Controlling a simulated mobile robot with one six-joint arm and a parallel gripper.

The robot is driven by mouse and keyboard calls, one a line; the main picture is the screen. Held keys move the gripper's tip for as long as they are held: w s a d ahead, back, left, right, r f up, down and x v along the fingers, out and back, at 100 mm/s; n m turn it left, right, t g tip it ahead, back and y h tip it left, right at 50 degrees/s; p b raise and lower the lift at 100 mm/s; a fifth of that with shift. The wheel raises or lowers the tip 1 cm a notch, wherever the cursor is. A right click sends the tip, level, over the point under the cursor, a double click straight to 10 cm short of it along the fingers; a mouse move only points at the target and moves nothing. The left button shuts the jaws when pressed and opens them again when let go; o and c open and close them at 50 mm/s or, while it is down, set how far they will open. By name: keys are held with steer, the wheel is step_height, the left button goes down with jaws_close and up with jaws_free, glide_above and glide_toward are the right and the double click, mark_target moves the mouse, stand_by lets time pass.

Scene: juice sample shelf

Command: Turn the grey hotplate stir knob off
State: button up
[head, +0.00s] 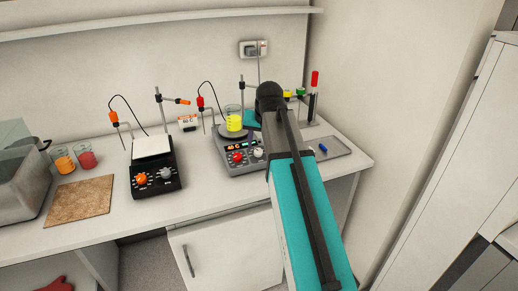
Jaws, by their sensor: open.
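The grey hotplate (228,168) stands on the bench in the middle of the head view. Its front panel has a red knob (238,158) on the left, a pale knob (258,153) on the right and a lit red display (236,146). A beaker of yellow liquid (234,121) stands on its plate. My gripper (252,136) is open, above the right part of this hotplate. It is small and partly hidden by my arm, and I cannot tell whether it touches a knob. The pale knob's pointer is too small to read.
A black hotplate (155,183) with a white top stands to the left. Two beakers (74,161), a brown board (78,199) and a metal basin (22,187) lie farther left. A tray (326,147) with a blue item is at the right. Probe stands rise behind the hotplates.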

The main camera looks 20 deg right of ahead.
mark_target(259, 151)
steer(key=shift+x, duration=2)
steer(key=c, duration=1.1)
steer(key=shift+o, duration=0.2)
steer(key=shift+n+p, duration=0.3)
steer(key=shift+n, duration=0.2)
steer(key=n, duration=0.4)
steer(key=shift+d+n+y+p, duration=0.15)
steer(key=shift+n+y+p, duration=0.15)
steer(key=shift+n, duration=0.1)
steer(key=n, duration=0.6)
steer(key=shift+w+d+y, duration=0.1)
steer(key=shift+y, duration=0.3)
steer(key=shift+n, duration=0.3)
